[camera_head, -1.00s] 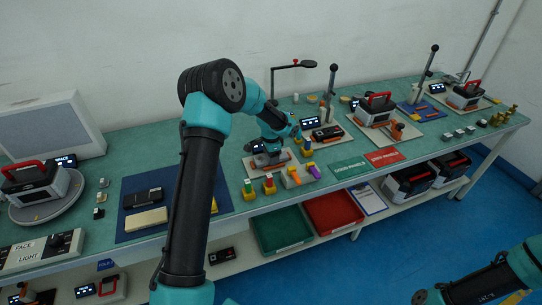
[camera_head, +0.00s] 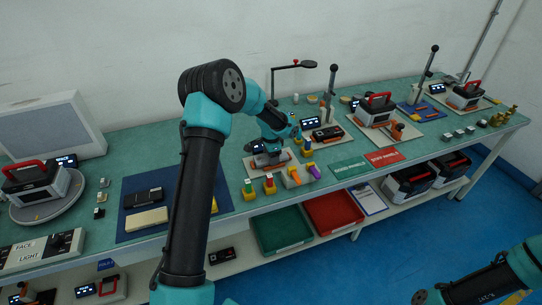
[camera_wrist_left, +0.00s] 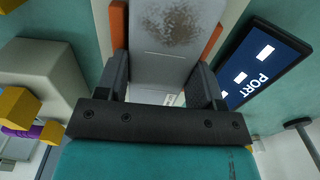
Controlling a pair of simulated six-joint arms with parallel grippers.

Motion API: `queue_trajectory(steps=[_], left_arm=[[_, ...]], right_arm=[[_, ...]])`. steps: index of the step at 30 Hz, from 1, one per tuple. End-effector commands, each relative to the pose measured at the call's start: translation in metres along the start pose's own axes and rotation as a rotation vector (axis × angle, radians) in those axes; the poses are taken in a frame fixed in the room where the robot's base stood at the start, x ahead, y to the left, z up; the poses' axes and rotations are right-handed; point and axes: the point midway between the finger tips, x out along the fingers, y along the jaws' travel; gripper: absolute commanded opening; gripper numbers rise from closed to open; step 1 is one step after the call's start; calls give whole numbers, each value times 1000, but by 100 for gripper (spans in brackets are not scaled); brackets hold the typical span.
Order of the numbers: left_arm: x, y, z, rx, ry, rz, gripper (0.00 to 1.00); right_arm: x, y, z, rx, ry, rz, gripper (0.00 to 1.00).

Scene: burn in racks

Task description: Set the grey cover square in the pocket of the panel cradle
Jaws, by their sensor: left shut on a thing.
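My left gripper (camera_head: 268,150) is low over the pale panel cradle (camera_head: 284,166) in the middle of the bench. In the left wrist view its two dark fingers (camera_wrist_left: 160,78) are shut on the grey cover square (camera_wrist_left: 172,32), a flat grey plate with a brown speckled smudge. Orange pieces (camera_wrist_left: 208,45) stand along both sides of the cover. The cover also shows small and grey under the gripper in the head view (camera_head: 262,160). I cannot tell whether it rests fully in the pocket. My right gripper is not in view.
A dark PORT display (camera_wrist_left: 262,62) stands close to the right finger in the left wrist view. Green and red mats (camera_head: 350,168) are at right.

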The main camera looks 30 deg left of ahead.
Motion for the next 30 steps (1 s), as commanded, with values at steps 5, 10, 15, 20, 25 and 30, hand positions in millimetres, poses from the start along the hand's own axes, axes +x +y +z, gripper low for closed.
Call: queue_trajectory(steps=[5, 10, 15, 20, 25, 30], left_arm=[[20, 5, 4, 0, -12, 20, 34], [20, 5, 5, 0, -12, 20, 66], [20, 5, 5, -2, -12, 21, 83], [20, 6, 5, -4, -12, 23, 91], [20, 6, 5, -5, -12, 25, 91], [12, 6, 5, -6, -11, 23, 91]], right_arm=[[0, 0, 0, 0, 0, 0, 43], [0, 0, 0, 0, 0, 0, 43], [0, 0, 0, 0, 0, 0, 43], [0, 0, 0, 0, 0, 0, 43], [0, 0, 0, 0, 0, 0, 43], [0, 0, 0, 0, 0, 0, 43]])
